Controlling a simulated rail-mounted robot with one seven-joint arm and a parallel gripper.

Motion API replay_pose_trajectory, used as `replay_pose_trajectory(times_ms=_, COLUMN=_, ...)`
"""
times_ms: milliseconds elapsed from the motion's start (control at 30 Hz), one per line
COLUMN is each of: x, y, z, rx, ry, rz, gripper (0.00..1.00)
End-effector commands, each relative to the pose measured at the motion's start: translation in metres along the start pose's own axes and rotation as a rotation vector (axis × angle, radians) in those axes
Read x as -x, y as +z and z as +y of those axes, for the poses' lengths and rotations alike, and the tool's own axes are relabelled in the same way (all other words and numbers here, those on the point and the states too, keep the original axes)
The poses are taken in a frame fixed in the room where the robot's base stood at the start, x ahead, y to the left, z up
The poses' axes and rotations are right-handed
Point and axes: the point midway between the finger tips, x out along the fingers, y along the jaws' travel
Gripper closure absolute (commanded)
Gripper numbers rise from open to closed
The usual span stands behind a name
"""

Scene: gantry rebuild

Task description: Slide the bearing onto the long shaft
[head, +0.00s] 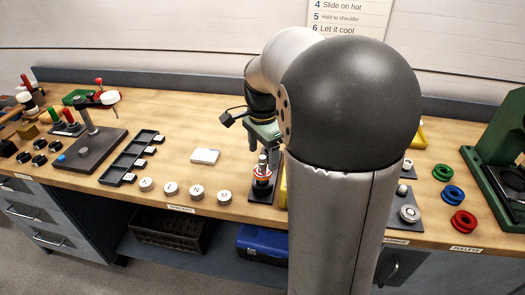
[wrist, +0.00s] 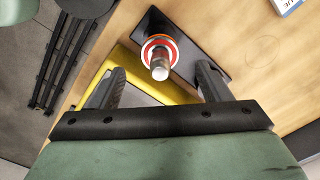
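An upright silver shaft (head: 262,161) stands on a dark plate (head: 263,193) near the front edge of the bench; the shaft (wrist: 160,66) also shows in the wrist view. An orange-red and pale ring (wrist: 158,45), possibly the bearing, is around the shaft; it shows low on it in the head view (head: 262,175). My gripper (wrist: 161,80) is open and empty, its two fingers apart. In the head view my gripper (head: 265,146) is over the shaft, partly hidden by my arm. Whether the ring sits against a shoulder is not clear.
Round lettered pieces (head: 196,193) line the front edge. A silver ring (head: 409,213) and coloured pulleys (head: 452,193) are at right. My arm hides the bench's middle right.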

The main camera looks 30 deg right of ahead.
Motion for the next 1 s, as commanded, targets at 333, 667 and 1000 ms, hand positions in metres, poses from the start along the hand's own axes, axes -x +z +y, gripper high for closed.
replay_pose_trajectory(times_ms=333, x=0.011, y=0.000, z=-0.001, rx=0.000, ry=-0.003, rz=0.001, gripper=0.29)
replay_pose_trajectory(times_ms=667, x=0.084, y=0.000, z=-0.001, rx=0.001, ry=-0.005, rz=0.002, gripper=0.29)
replay_pose_trajectory(times_ms=1000, x=0.156, y=0.000, z=-0.001, rx=0.000, ry=-0.002, rz=0.001, gripper=0.29)
